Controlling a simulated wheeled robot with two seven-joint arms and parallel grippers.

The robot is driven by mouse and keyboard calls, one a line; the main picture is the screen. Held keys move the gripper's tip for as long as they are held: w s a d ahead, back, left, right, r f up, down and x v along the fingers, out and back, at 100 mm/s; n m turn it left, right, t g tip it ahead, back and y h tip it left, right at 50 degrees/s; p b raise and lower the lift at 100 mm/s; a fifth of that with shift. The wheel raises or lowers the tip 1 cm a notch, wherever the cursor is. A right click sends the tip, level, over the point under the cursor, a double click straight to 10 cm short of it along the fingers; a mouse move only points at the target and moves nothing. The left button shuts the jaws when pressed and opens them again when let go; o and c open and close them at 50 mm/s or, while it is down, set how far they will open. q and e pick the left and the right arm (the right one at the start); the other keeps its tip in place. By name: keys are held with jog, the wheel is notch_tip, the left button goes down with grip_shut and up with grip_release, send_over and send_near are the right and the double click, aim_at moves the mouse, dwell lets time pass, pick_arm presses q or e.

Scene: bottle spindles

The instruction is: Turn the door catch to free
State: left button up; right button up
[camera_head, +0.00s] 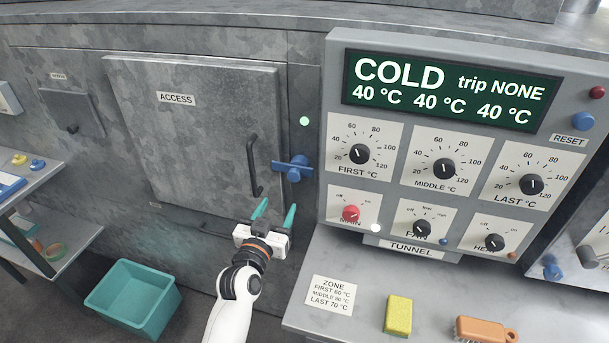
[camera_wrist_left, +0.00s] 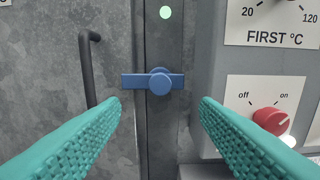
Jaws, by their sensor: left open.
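The blue door catch (camera_head: 294,168) sits on the narrow frame strip right of the grey ACCESS door (camera_head: 200,120). Its bar lies about level, with its left end over the door's edge, and a round knob is at its middle. In the left wrist view the catch (camera_wrist_left: 158,82) is ahead, between and beyond the fingertips. My left gripper (camera_head: 274,213) is open and empty, below and a little left of the catch, with teal fingers pointing towards the panel. The fingers (camera_wrist_left: 160,112) are apart from the catch. The black door handle (camera_head: 253,166) stands left of the catch. My right gripper is not seen.
A control box (camera_head: 465,150) with dials juts out right of the catch; its display reads COLD. A grey shelf (camera_head: 372,290) below holds a yellow sponge (camera_head: 398,315) and a brush (camera_head: 486,330). A teal bin (camera_head: 135,296) stands lower left. A green light (camera_head: 304,121) glows above the catch.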

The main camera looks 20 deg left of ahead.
aim_at(293, 177)
pick_arm(q)
jog(key=w+p, duration=0.1)
jog(key=w, duration=1)
jog(key=shift+d+f, duration=0.1)
jog(key=shift+d, duration=0.05)
grip_shut()
